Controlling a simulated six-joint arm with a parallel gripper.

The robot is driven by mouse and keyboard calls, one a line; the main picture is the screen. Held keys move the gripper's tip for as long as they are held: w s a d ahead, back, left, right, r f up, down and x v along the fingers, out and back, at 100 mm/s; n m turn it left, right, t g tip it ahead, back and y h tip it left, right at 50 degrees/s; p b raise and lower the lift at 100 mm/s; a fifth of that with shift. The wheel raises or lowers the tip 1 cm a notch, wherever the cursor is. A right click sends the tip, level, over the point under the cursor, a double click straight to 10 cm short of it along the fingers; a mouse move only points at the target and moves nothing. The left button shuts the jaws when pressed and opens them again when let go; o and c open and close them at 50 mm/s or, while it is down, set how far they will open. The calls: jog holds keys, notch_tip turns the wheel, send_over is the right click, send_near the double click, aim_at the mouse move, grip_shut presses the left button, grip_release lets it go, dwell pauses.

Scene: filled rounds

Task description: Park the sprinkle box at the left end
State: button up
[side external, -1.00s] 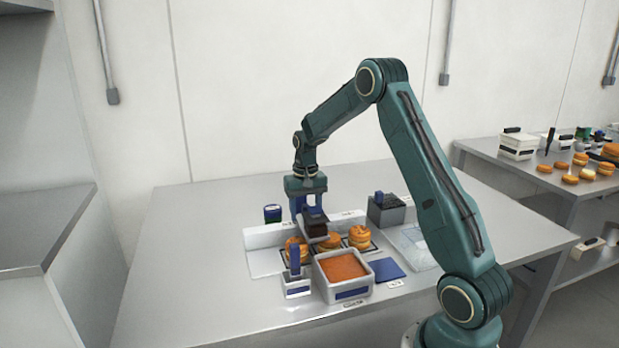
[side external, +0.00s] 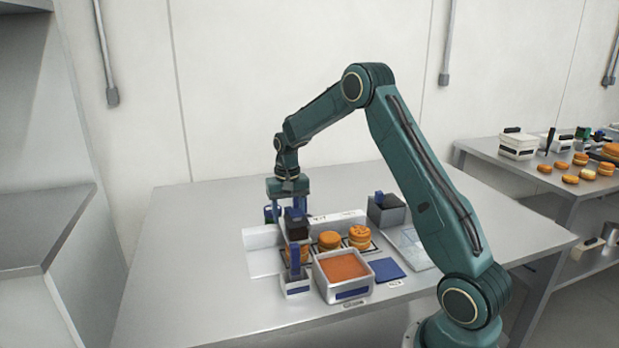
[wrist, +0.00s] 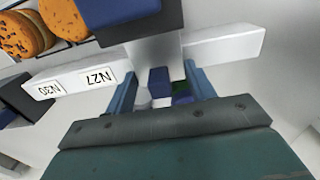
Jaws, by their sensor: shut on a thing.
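The sprinkle box (side external: 298,229) is a dark brown box with a blue part on top. My gripper (side external: 289,210) is shut on it and holds it raised over the left filled round, in front of the low white wall. In the wrist view, my gripper (wrist: 162,90) has a finger on each side, and a dark box with a blue face (wrist: 125,14) shows at the top edge. The left round (side external: 291,254) is partly hidden; the middle round (side external: 329,240) and right round (side external: 359,237) stand in a row beside it.
An orange-filled tub (side external: 342,268) and a small white holder with a blue upright (side external: 295,287) stand in front. A grey box (side external: 387,213) and a blue cloth (side external: 386,271) are on the right. The white wall bears labels (wrist: 98,76). The table's left side is clear.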

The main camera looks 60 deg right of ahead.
aim_at(259, 228)
jog(key=shift+w+a, duration=3)
jog(key=shift+w, duration=0.05)
jog(key=o, duration=0.9)
notch_tip(259, 228, up, 7)
jog(key=shift+r, duration=0.1)
